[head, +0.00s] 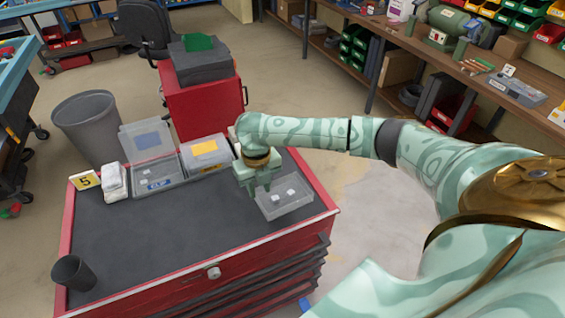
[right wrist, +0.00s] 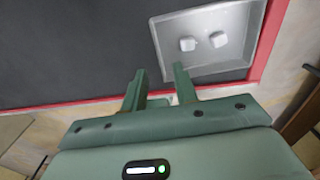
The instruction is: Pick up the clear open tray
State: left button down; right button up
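The clear open tray (head: 291,210) sits at the right end of the dark top of the red tool cabinet, with two small white blocks inside. My right gripper (head: 260,192) is over the tray's left side, pointing down. In the right wrist view (right wrist: 159,72) its two fingers are apart with nothing between them. There the tray (right wrist: 212,66) lies ahead and to the right; one fingertip overlaps its near left wall and the other is outside it. I cannot tell whether they touch. My left gripper is not in view.
A clear box with a raised lid (head: 153,177) and a closed clear box with a yellow label (head: 205,166) stand behind the tray. The cabinet top's middle (head: 180,240) is clear.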

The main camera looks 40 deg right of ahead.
notch_tip(320, 180, down, 6)
jog(key=shift+w+f+b, duration=0.15)
jog(key=shift+f+b, duration=0.05)
jog(key=shift+b, duration=0.65)
jog(key=shift+r, duration=0.1)
grip_shut()
